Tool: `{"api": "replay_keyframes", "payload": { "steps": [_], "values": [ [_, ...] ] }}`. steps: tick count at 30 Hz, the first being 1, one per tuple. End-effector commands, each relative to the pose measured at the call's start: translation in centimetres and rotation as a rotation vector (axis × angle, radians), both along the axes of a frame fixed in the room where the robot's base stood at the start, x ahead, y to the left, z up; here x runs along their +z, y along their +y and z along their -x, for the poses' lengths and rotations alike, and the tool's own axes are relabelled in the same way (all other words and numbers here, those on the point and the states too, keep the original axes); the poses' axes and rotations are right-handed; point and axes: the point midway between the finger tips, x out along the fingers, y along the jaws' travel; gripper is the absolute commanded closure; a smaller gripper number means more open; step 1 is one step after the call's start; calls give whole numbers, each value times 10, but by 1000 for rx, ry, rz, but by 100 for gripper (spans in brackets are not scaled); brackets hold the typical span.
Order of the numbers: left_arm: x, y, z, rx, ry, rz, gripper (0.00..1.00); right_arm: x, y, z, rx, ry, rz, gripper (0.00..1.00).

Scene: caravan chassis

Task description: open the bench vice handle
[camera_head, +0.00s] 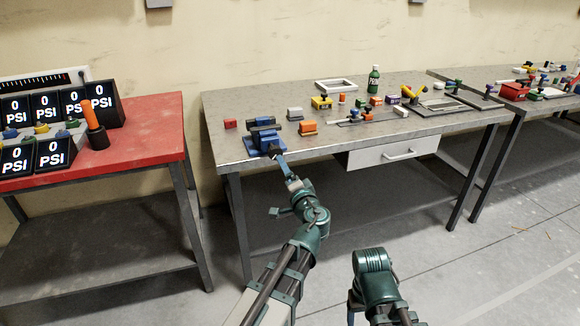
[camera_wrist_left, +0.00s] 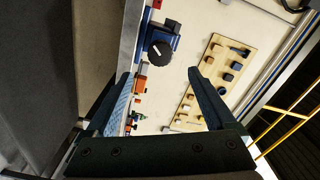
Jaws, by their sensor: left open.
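The blue bench vice (camera_head: 262,140) stands at the front left corner of the grey workbench. In the left wrist view the blue vice (camera_wrist_left: 168,40) is at the top centre, with a round black handle (camera_wrist_left: 160,51) facing the camera. My left gripper (camera_head: 283,164) is just in front of the vice and partly hides its front. In the wrist view its two fingers (camera_wrist_left: 160,75) are spread apart with nothing between them, and the handle shows beyond the tips. My right arm (camera_head: 373,275) is low in front of the bench; its fingers cannot be made out.
The workbench (camera_head: 225,110) carries an orange block (camera_head: 307,127), a grey block (camera_head: 295,113), a red block (camera_head: 230,124) and several small parts. A drawer (camera_head: 393,153) hangs under its front. A red table (camera_head: 150,135) with gauges stands left.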

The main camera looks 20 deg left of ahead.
Motion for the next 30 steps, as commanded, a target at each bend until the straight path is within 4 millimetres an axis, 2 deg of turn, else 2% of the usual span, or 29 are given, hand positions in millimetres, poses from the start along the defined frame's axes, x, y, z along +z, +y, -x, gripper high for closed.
{"api": "replay_keyframes", "payload": {
  "steps": [4,14,17,30],
  "values": [
    [0,1,10,1,0,0,11,0,0,0,0,0,0,28],
    [0,1,10,1,3,-6,11,0,0,0,0,0,0,28],
    [0,1,11,1,44,-66,11,0,0,0,0,0,0,28],
    [2,0,14,4,576,-837,11,2,0,0,0,0,0,28]
  ]
}}
